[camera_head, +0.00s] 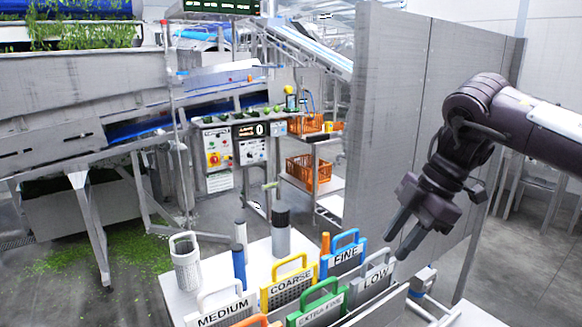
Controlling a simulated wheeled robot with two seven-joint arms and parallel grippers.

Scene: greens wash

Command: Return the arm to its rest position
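My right arm comes in from the right, dark purple-grey with a white section. Its gripper (395,246) points down and to the left. Its two fingers stand apart with a gap between them, and I see nothing held there. In the picture the fingertips lie just above and right of the grey-handled plate labelled LOW (376,281); I cannot tell how near they are in depth. My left arm and gripper are not in view.
A white table (181,297) holds labelled plates: MEDIUM (222,315), yellow COARSE (291,284), green EXTRA FINE (320,311) and blue FINE (346,258). A mesh basket (187,265) and a dark-capped cylinder (281,235) stand behind. A grey partition (385,120) rises behind my gripper.

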